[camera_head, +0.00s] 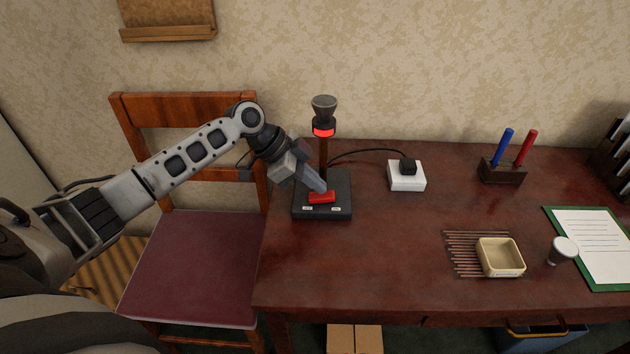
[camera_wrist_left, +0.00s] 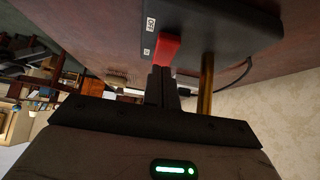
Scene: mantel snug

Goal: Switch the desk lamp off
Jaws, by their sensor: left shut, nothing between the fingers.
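The desk lamp stands at the left end of the desk, with a dark square base (camera_head: 340,187), an upright post and a dark head (camera_head: 324,112) with a glowing red band. A red switch (camera_head: 321,197) sits on the base between two small white labels; the switch also shows in the left wrist view (camera_wrist_left: 168,50). My left gripper (camera_head: 322,188) is shut and empty, its fingertips at the red switch. In the left wrist view the fingertips (camera_wrist_left: 162,72) appear right at the end of the switch; I cannot tell whether they touch. My right gripper is not in view.
A cable runs from the lamp to a black plug on a white socket box (camera_head: 406,177). A pen holder (camera_head: 502,171), a beige tray (camera_head: 500,257), a white cup (camera_head: 562,250) and a clipboard (camera_head: 597,240) lie further right. A wooden chair (camera_head: 190,265) stands left of the desk.

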